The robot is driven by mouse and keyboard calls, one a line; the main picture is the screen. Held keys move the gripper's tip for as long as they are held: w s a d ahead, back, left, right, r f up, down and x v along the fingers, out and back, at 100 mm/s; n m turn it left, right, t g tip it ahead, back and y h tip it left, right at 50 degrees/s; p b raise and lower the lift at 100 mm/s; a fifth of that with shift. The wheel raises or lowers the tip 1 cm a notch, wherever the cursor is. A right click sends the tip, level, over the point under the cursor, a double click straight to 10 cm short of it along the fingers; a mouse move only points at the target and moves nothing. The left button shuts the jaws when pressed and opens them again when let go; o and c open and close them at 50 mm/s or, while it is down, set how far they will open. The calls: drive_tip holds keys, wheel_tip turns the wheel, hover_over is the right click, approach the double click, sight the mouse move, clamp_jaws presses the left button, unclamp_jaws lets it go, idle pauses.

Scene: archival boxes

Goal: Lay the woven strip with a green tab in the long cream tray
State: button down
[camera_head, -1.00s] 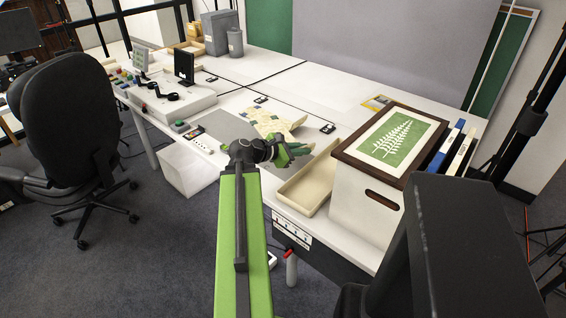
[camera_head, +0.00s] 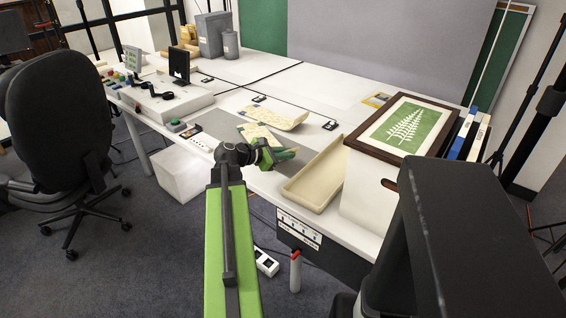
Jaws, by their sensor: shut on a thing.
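The long cream tray (camera_head: 318,177) lies on the desk, just left of a white box, and looks empty. My gripper (camera_head: 282,156) is left of the tray, over the desk's near part. It is shut on a cream patterned woven strip (camera_head: 259,134), which shows just beyond and left of the fingers. The gripper hides part of this strip, and I cannot make out its tab against my green fingers. Another cream woven piece (camera_head: 276,118) lies farther back by the grey mat.
The white box (camera_head: 370,195) with a framed fern picture (camera_head: 404,128) on top stands right of the tray. Blue and white binders (camera_head: 467,135) stand beyond it. A black chair (camera_head: 62,130) is at left. The desk's back middle is mostly clear.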

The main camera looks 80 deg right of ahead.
wheel_tip(320, 180, down, 2)
drive_tip(key=shift+b, duration=0.3)
drive_tip(key=shift+w+r, duration=0.2)
drive_tip(key=shift+r, duration=0.05)
drive_tip(key=shift+f, duration=0.2)
drive_tip(key=c, duration=1.5)
unclamp_jaws()
drive_tip(key=shift+r, duration=0.15)
drive_tip(key=shift+w+a+r+p, duration=0.2)
drive_tip(key=shift+r+p, duration=0.1)
drive_tip(key=shift+p, duration=0.15)
drive_tip(key=p+v, duration=0.4)
drive_tip(key=v, duration=0.7)
drive_tip(key=shift+w+a, duration=0.1)
drive_tip(key=shift+a, duration=0.1)
